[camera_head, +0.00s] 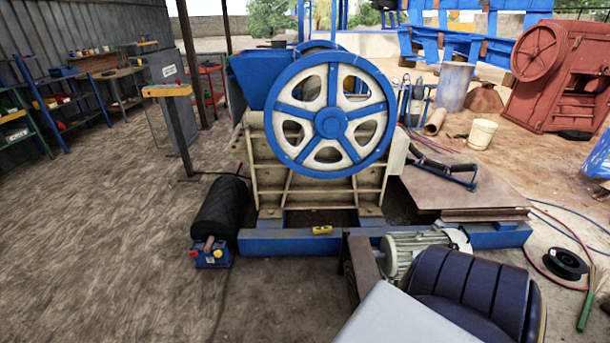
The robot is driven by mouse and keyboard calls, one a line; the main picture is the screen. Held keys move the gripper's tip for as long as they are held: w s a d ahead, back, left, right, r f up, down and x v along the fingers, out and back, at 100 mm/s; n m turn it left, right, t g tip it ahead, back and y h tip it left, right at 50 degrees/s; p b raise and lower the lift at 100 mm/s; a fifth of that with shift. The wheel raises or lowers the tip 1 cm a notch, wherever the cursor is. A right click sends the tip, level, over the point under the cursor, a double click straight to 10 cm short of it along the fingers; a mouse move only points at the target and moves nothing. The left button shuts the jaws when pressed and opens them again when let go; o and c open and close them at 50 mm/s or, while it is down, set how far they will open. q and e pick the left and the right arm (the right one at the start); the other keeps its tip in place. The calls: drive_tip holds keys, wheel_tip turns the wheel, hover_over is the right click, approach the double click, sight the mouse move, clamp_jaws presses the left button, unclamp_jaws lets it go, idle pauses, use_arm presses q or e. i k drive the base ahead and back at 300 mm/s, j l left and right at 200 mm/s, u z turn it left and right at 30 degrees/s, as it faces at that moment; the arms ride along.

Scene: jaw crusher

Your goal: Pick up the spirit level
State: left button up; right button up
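A small yellow object (322,230), which looks like the spirit level, lies on the blue base beam (290,243) at the front of the jaw crusher (268,165). It sits below the spoked blue and cream flywheel (330,122), near the middle of the picture. It is small in view, so its vials and markings cannot be made out. Neither of my grippers is in view, and nothing is seen touching the yellow object.
An electric motor (415,248) stands right of it, by a dark ribbed rounded shape (475,290). A black roller (222,207) and blue box (211,256) stand left. Stacked plates (465,190), a cable reel (566,264) and hoses lie right. The left floor is clear.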

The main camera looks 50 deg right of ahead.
sight(322, 230)
drive_tip(key=i+j+z, duration=0.2)
drive_tip(key=i, duration=0.45)
drive_tip(key=i+z, duration=1.1)
drive_tip(key=z, duration=0.15)
drive_tip(key=i+z, duration=0.3)
drive_tip(key=z, duration=0.15)
drive_tip(key=i+j+z, duration=0.15)
drive_tip(key=z, duration=0.3)
drive_tip(key=i+j+z, duration=0.3)
drive_tip(key=z, duration=0.15)
drive_tip(key=i+j+z, duration=0.5)
drive_tip(key=j, duration=0.35)
drive_tip(key=i, duration=0.1)
